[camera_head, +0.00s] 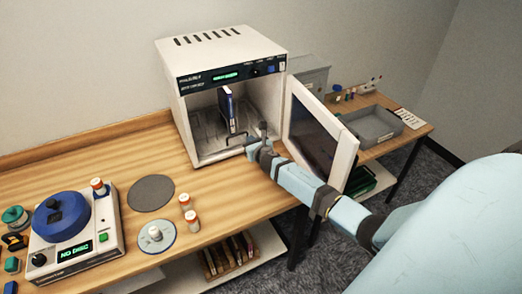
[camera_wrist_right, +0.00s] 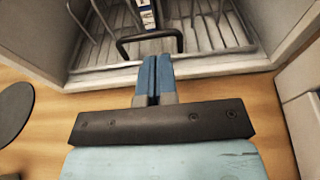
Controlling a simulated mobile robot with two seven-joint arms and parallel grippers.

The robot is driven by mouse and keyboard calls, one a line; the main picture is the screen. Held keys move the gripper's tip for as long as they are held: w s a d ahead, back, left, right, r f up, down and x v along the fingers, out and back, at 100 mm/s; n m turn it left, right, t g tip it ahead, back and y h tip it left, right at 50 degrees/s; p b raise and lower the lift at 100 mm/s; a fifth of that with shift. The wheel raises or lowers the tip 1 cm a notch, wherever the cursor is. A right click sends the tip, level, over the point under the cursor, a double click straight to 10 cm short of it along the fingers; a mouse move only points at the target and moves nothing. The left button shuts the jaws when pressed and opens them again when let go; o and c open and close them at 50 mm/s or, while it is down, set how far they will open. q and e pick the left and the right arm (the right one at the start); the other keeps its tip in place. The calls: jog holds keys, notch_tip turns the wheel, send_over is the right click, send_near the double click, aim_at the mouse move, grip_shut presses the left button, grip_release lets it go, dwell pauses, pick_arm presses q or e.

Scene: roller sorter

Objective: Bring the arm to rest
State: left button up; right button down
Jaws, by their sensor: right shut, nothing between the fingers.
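My right arm comes in from the right, and its gripper (camera_head: 248,143) is at the front opening of a white cabinet machine (camera_head: 235,47). In the right wrist view the two blue fingers (camera_wrist_right: 155,62) are closed together with nothing between them. A blue-and-white upright cartridge (camera_head: 227,108) stands in the rack inside the machine. A black loop handle (camera_wrist_right: 122,48) is just ahead of the fingertips; I cannot tell whether they touch. My left gripper is not in view.
The machine's door (camera_head: 320,130) stands open on the right, close to my forearm. A turntable device (camera_head: 75,240) with a blue top, a grey disc (camera_head: 151,193) and small capped vials (camera_head: 192,221) are on the wooden table. A grey tray (camera_head: 372,125) is on the right bench.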

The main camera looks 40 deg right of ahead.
aim_at(255, 219)
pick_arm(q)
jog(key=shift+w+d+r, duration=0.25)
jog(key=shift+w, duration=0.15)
pick_arm(e)
jog(key=v, duration=0.8)
jog(key=shift+f, duration=0.25)
jog(key=shift+s+d+f, duration=0.1)
jog(key=shift+d, duration=0.05)
